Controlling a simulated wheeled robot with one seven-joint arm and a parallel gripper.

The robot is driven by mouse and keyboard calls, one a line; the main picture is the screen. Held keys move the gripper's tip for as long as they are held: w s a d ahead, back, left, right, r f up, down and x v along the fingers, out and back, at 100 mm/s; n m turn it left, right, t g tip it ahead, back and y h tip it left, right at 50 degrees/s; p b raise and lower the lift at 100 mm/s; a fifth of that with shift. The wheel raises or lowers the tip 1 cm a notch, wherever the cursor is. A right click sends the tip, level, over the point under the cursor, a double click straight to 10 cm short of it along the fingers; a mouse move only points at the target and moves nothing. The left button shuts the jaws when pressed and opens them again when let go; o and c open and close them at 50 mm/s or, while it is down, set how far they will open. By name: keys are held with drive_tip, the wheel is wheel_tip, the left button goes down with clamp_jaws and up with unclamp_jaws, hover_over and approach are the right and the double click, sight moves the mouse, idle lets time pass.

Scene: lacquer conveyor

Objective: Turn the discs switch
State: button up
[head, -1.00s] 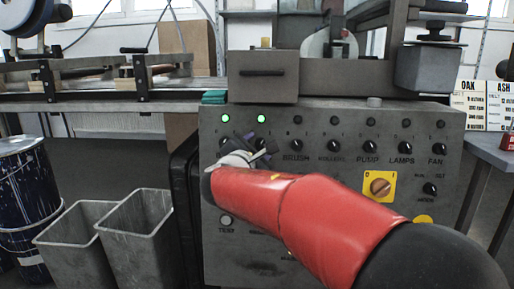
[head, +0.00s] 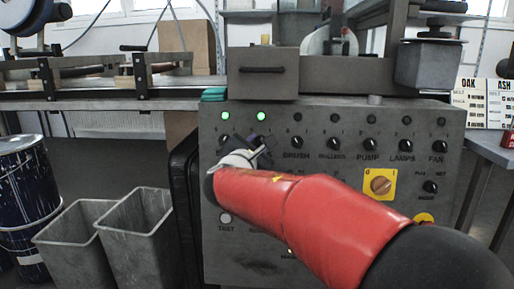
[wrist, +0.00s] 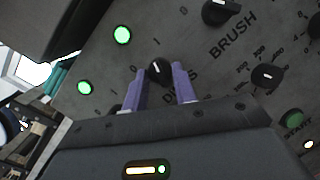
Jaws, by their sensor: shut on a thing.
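The discs switch is a small black knob (wrist: 159,71) with a white pointer line, and it sits between the two purple fingers of my gripper (wrist: 160,75) in the wrist view. The fingers are shut on it, one on each side. They cover part of the DISCS label (wrist: 180,90). The pointer tilts toward the upper left. In the head view my gripper (head: 258,149) is at the upper left of the control panel (head: 440,230) and hides the switch. The green lamp (head: 261,116) above it is lit.
A second green lamp (head: 225,117) is lit at the left. The brush knob (head: 297,143) is close on the right, with several more knobs along the row. A yellow-plated rotary switch (head: 380,186) is lower right. Grey bins (head: 75,245) stand left of the panel.

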drive_tip(key=n, duration=0.2)
drive_tip(key=n+y+b, duration=0.1)
drive_tip(key=n, duration=0.1)
drive_tip(key=n+t+y+b, duration=0.1)
drive_tip(key=n, duration=0.1)
drive_tip(key=shift+d+f, duration=0.2)
drive_tip(key=shift+d, duration=0.05)
drive_tip(key=n+y, duration=0.1)
drive_tip(key=n, duration=0.2)
drive_tip(key=n+y+b, duration=0.1)
drive_tip(key=n, duration=0.2)
drive_tip(key=shift+d+n+t, duration=0.1)
drive_tip(key=shift+n+t, duration=0.2)
drive_tip(key=shift+n, duration=0.3)
drive_tip(key=o, duration=1)
drive_tip(key=shift+c, duration=0.2)
drive_tip(key=shift+r, duration=0.1)
drive_tip(key=s+f, duration=0.1)
drive_tip(key=s, duration=0.6)
drive_tip(key=shift+s, duration=0.4)
